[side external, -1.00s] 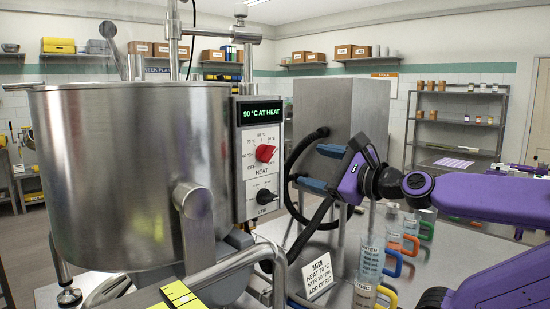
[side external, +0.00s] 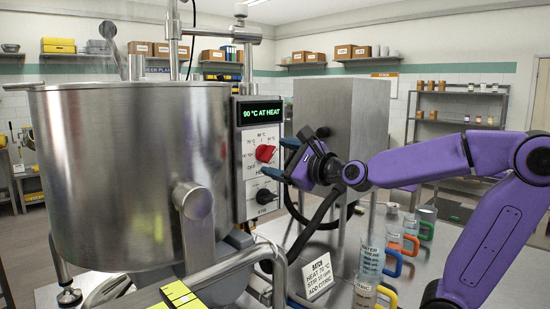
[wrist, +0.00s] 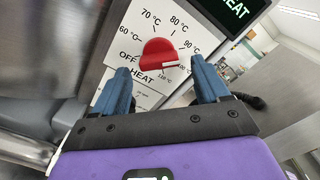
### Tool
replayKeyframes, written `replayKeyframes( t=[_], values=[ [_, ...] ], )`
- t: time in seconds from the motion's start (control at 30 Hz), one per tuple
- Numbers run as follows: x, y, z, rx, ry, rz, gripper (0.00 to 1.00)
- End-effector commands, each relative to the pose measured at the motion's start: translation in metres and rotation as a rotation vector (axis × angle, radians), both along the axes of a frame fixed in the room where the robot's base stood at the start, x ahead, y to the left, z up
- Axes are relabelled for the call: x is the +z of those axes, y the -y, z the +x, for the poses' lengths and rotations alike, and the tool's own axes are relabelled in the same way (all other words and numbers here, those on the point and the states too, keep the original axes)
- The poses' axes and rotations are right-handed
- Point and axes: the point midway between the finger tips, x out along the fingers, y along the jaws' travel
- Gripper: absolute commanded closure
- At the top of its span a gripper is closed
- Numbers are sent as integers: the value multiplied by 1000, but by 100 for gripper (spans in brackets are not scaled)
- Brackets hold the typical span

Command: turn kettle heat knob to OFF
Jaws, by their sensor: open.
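The red heat knob (side external: 265,153) is on the white panel (side external: 248,187) of the steel kettle (side external: 130,175). The display (side external: 260,112) reads "90 °C AT HEAT". In the wrist view, the red knob (wrist: 158,50) shows a white mark at its lower right edge, on the side away from the OFF label (wrist: 128,57). My gripper (side external: 278,158) is open, with its blue fingers pointing at the panel just right of the knob. In the wrist view, my gripper (wrist: 160,70) has one finger on each side below the knob, apart from it. The exact gap in depth is unclear.
A black STIR knob (side external: 265,196) is below the heat knob, close to my lower finger. A steel box (side external: 345,110) stands behind my gripper. A batch card (side external: 318,277) and several coloured-handle jugs (side external: 370,262) stand on the table below.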

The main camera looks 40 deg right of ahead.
Motion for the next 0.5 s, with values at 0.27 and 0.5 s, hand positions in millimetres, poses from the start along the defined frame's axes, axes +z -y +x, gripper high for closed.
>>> replayKeyframes(
  t=[0.27,0.5],
  values=[
    [0,0,18,1,-1,0,26],
    [0,0,20,1,1,0,26]
  ],
)
